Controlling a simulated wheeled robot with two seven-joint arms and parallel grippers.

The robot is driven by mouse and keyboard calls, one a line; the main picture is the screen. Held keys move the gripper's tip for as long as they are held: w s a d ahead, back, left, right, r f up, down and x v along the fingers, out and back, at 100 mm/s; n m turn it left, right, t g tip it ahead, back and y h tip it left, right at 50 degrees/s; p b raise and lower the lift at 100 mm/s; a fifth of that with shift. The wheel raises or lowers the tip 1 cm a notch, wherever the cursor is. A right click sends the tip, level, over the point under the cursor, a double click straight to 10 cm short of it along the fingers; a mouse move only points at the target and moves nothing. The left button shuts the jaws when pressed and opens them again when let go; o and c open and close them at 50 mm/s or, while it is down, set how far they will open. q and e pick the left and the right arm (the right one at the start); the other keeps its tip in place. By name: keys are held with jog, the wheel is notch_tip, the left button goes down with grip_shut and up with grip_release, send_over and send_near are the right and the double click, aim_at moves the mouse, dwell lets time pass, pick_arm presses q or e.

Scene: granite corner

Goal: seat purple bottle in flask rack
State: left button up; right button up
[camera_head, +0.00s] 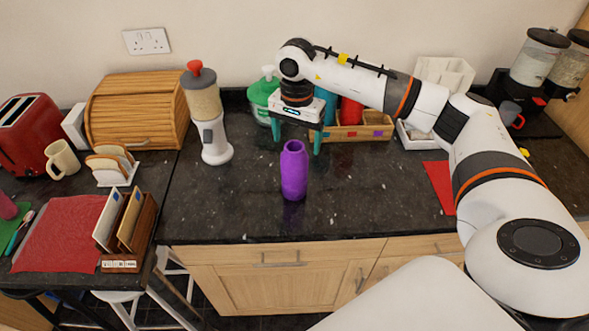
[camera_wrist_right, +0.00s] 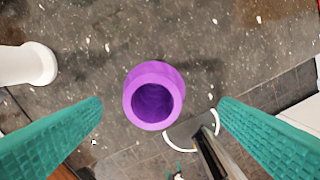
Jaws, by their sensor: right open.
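The purple bottle (camera_head: 293,172) stands upright on the dark granite counter, near its front edge. In the right wrist view the bottle (camera_wrist_right: 155,72) is seen from above, its round mouth open, between the two teal fingers and apart from both. My right gripper (camera_head: 297,143) is open and empty, pointing down above and slightly behind the bottle. The flask rack, seemingly the wooden box with coloured squares (camera_head: 372,133), stands at the back by the wall. It holds a red bottle (camera_head: 350,110) and a teal one (camera_head: 326,105), partly hidden by my arm. My left gripper is not in view.
A white dispenser with a red knob (camera_head: 215,138) stands left of the bottle. A red sheet (camera_head: 438,185) lies to the right. The counter around the bottle is clear.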

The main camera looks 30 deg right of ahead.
aim_at(294, 154)
jog(key=f+p, duration=0.1)
jog(key=f, duration=0.1)
jog(key=f+p, duration=0.1)
jog(key=f, duration=0.1)
jog(key=f+p, duration=0.1)
jog(key=f, duration=0.1)
jog(key=shift+w+a, duration=0.1)
jog(key=shift+w, duration=0.2)
jog(key=c, duration=1.4)
jog(key=shift+r, duration=0.1)
jog(key=shift+c, duration=0.2)
